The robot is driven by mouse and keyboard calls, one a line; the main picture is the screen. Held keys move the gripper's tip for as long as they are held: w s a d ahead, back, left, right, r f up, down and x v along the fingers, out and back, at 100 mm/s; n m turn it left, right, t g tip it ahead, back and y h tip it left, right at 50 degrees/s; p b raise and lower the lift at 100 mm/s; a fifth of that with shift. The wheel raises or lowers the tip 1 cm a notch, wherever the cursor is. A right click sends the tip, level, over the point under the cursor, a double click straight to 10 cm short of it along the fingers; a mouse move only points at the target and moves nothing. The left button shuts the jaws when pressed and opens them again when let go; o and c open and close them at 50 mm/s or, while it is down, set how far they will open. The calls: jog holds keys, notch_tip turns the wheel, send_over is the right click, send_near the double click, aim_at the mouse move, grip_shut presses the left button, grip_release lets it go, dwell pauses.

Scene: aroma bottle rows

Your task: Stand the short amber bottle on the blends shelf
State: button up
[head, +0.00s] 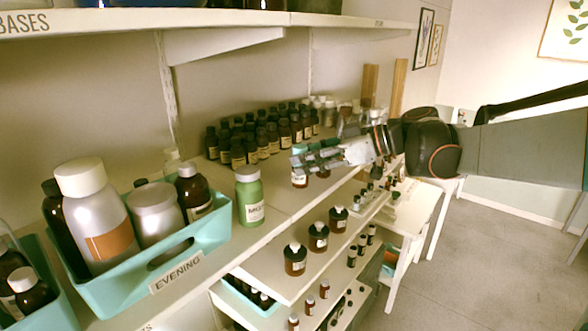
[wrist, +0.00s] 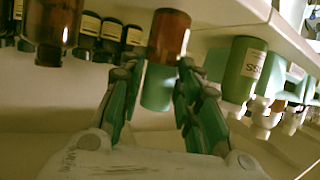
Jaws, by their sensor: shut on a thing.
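My gripper (head: 312,160) is shut on a small amber bottle (head: 299,180) with a pale label and a teal cap, over the middle shelf (head: 290,205). In the wrist view, which looks upside down, the amber bottle (wrist: 168,36) lies between the green fingers of my gripper (wrist: 158,88), which sit either side of its teal cap. The bottle looks about upright. I cannot tell whether its base touches the shelf. No label reading blends is legible; the upper shelf (head: 200,20) reads BASES.
Rows of dark bottles (head: 253,148) stand behind my gripper. A green bottle (head: 249,197) and a teal EVENING bin (head: 205,240) with several bottles are to the left. Spaced amber bottles (head: 318,238) stand on a lower shelf. Bare shelf lies between the green bottle and my gripper.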

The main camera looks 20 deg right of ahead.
jog(key=shift+w+a+f, duration=0.15)
jog(key=shift+w+f, duration=0.05)
jog(key=shift+f, duration=0.65)
jog(key=shift+w+a+f, duration=0.1)
jog(key=shift+w+a, duration=0.1)
jog(key=shift+w, duration=0.05)
jog(key=shift+s+d, duration=0.4)
jog(key=shift+s, duration=0.05)
jog(key=o, duration=1.1)
jog(key=shift+w+a, duration=0.25)
jog(key=shift+w, duration=0.05)
jog(key=shift+s+d, duration=0.15)
jog(key=shift+s, duration=0.05)
jog(key=shift+w+r, duration=0.1)
jog(key=shift+r, duration=0.15)
jog(key=b+v, duration=0.2)
jog(key=v, duration=1)
